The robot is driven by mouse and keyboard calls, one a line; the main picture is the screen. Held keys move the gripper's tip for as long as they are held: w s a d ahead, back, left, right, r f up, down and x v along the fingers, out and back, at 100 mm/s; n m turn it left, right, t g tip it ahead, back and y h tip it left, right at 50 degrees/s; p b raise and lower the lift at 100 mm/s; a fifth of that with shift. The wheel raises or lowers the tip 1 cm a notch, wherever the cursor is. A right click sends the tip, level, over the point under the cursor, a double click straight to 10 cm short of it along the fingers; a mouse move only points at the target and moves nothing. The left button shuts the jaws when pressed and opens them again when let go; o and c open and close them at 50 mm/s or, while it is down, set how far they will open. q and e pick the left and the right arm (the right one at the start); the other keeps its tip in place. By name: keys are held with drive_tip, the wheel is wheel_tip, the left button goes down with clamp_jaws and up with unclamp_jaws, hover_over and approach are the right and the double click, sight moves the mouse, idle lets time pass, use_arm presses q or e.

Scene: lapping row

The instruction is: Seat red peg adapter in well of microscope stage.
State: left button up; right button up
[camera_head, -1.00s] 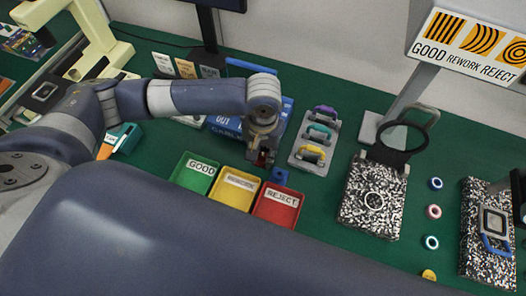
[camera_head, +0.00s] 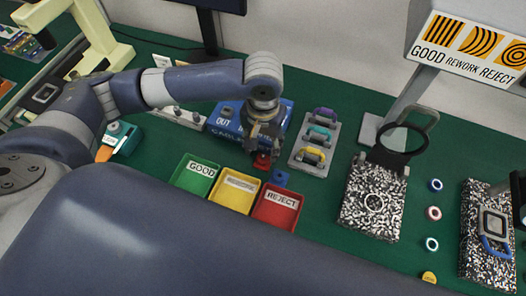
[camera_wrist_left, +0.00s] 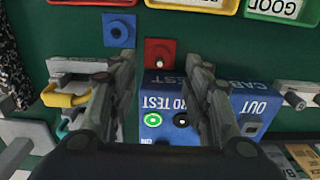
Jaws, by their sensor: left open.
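The red peg adapter (camera_head: 262,160) is a small red square block on the green bench, just behind the yellow bin. In the left wrist view the red adapter (camera_wrist_left: 157,47) lies just beyond the fingertips, between their lines, with a pale knob on it. My left gripper (camera_head: 264,146) is open and empty above it, pointing down; its two fingers also show in the left wrist view (camera_wrist_left: 160,65). The microscope (camera_head: 80,25) is cream, at the far left. Its dark stage part (camera_head: 46,91) is partly hidden by my left arm; I cannot make out the well.
A blue square adapter (camera_head: 280,178) sits close to the red one. Green (camera_head: 186,184), yellow (camera_head: 222,200) and red (camera_head: 265,219) bins stand in front. A blue box (camera_head: 226,128) is behind, and a grey rack (camera_head: 304,164) with coloured handles is to the right.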

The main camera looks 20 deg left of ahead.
sight(263, 155)
use_arm(q)
wheel_tip(263, 155, up, 6)
drive_tip(key=shift+r, duration=0.2)
drive_tip(key=shift+c, duration=1.1)
drive_tip(key=m+p, duration=0.2)
drive_tip(key=m, duration=1)
drive_tip(key=f+m+p, duration=0.1)
drive_tip(key=m+p, duration=0.1)
drive_tip(key=m, duration=1)
drive_tip(key=m+p, duration=0.3)
drive_tip(key=m, duration=0.9)
drive_tip(key=shift+s+a+f, duration=0.15)
drive_tip(key=shift+a+f, duration=0.05)
drive_tip(key=shift+f, duration=0.2)
wheel_tip(263, 155, down, 5)
drive_tip(key=shift+f, duration=0.1)
drive_tip(key=shift+d+f+p, duration=0.2)
drive_tip(key=shift+f+p, duration=0.7)
drive_tip(key=shift+f, duration=1.7)
clamp_jaws()
